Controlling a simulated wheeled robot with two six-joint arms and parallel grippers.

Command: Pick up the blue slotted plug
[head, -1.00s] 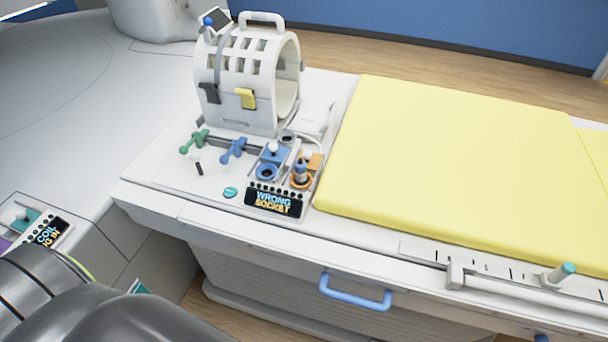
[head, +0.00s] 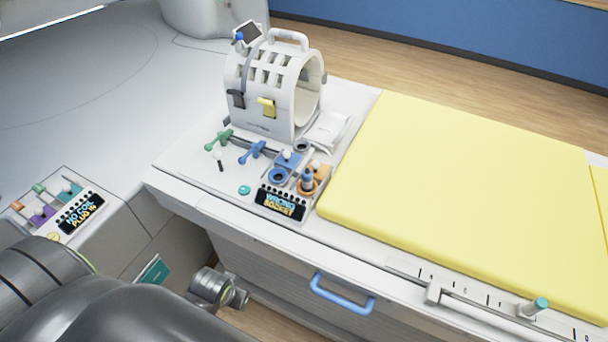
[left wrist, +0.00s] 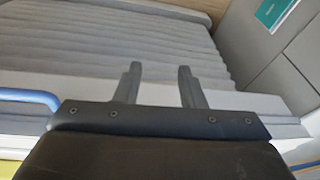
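The blue plug (head: 308,177) stands upright in the orange socket (head: 305,190) at the end of the table, in the head view. Its slot is too small to make out. An empty-looking blue ring socket (head: 278,177) is just left of it. The display (head: 281,203) in front reads "WRONG SOCKET". My left gripper (left wrist: 160,72) is open and empty in the left wrist view, its fingers in front of the table's grey side. It is well away from the plug. My right gripper is not in view.
A white coil cage (head: 275,90) stands behind the sockets. Green (head: 220,140) and blue (head: 252,152) levers sit left of them. A yellow mattress (head: 460,190) lies right. A blue handle (head: 342,296) juts from the table's side. A second console (head: 60,205) is at left.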

